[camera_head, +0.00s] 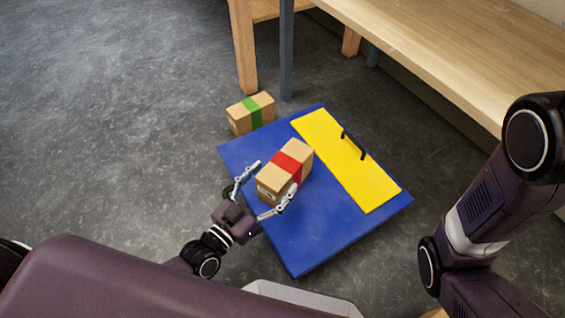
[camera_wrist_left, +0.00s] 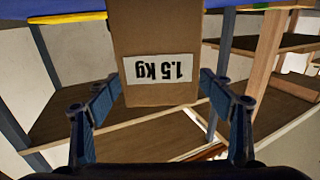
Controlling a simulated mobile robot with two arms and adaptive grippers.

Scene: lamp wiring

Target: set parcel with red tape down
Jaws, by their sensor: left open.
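The parcel with red tape (camera_head: 285,168) is a brown box that sits on the blue board (camera_head: 310,240), left of its yellow panel. In the left wrist view the parcel (camera_wrist_left: 155,35) shows an upside-down "1.5 kg" label on its near face. My left gripper (camera_head: 275,178) is open, with its fingers at either side of the parcel's near end. In the left wrist view the fingers of my left gripper (camera_wrist_left: 163,85) stand apart, with gaps beside the box. The parcel's underside is hidden. My right gripper is not in view.
A parcel with green tape (camera_head: 251,113) stands on the floor by the board's far left corner. The yellow panel (camera_head: 335,150) carries a black handle (camera_head: 354,145). A wooden bench (camera_head: 450,45) stands behind. Grey floor (camera_head: 110,130) at left is clear.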

